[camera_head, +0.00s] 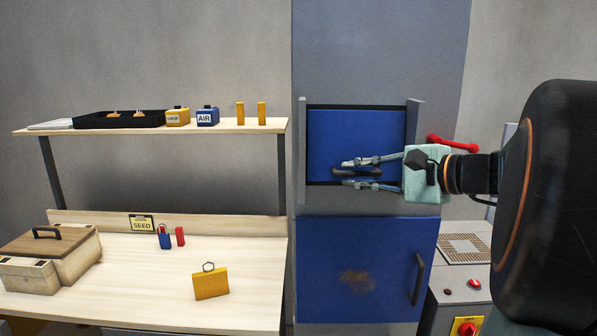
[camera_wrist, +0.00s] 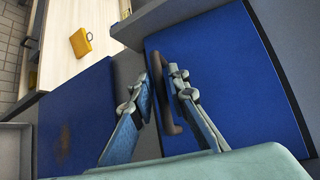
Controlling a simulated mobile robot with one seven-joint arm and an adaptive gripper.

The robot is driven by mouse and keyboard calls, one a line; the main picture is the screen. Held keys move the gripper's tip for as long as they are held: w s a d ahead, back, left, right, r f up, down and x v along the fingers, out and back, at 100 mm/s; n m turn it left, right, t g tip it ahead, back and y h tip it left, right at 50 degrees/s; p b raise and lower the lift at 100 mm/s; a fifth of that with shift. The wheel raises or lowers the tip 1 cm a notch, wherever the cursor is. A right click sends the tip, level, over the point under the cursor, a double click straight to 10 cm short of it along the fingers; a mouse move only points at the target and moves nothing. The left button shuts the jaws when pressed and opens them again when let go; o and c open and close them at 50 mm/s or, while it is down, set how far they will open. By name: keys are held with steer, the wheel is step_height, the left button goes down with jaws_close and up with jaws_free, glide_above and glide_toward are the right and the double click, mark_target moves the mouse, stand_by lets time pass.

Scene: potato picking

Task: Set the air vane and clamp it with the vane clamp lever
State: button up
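The air vane looks to be the flat blue panel (camera_head: 345,130) in the grey frame of the tall cabinet, with a dark bar handle (camera_head: 371,171) low on it. The blue panel (camera_wrist: 215,60) and its handle (camera_wrist: 164,105) also show in the wrist view. My gripper (camera_head: 346,173) reaches in from the right with one finger above and one below the handle. In the wrist view, the fingers (camera_wrist: 162,72) are apart with the handle between them; a firm grip does not show. A red lever (camera_head: 452,142), probably the clamp lever, is partly hidden behind my gripper.
Below is a blue door (camera_head: 325,270) with a dark handle. A wooden bench (camera_head: 120,275) on the left holds boxes and a yellow tag; its shelf (camera_head: 215,128) holds a black tray and blocks. A grey console (camera_head: 450,290) with a red-yellow switch stands lower right.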

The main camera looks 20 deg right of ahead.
jaws_close()
steer(key=shift+r, duration=0.1)
stand_by(0.3)
